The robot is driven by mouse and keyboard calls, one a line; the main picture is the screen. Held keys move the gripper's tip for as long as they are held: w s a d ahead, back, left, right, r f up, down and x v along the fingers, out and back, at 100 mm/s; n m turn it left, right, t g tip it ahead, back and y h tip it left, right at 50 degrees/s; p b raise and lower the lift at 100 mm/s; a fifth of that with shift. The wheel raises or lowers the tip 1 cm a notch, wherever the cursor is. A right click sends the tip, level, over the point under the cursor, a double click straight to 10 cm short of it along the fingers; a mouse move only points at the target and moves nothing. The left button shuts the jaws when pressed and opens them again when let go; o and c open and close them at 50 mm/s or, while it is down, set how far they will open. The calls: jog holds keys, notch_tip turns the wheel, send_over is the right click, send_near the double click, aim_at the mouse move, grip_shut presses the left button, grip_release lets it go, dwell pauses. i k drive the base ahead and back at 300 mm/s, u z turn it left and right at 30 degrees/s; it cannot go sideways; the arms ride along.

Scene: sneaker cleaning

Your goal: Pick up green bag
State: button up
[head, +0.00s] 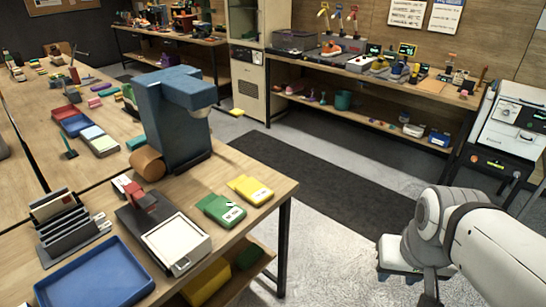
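A small green bag (221,210) with a pale label lies flat on the near wooden table, close to its right edge. A yellow bag (250,190) with a similar label lies just behind it to the right. My white arm reaches in from the lower right, beyond the table's right edge and apart from the green bag. No gripper fingers can be made out, so I cannot see whether they are open or shut.
A tall blue machine (176,115) stands behind the bags. A dark device with a white plate (176,243), a blue tray (96,279) and a grey rack (70,228) lie to the left. Yellow and green items sit on the shelf below. A dark floor mat (330,190) lies beyond.

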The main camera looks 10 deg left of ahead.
aim_at(222, 209)
jog(key=u, duration=0.2)
jog(key=i, duration=1.25)
jog(key=u, duration=0.8)
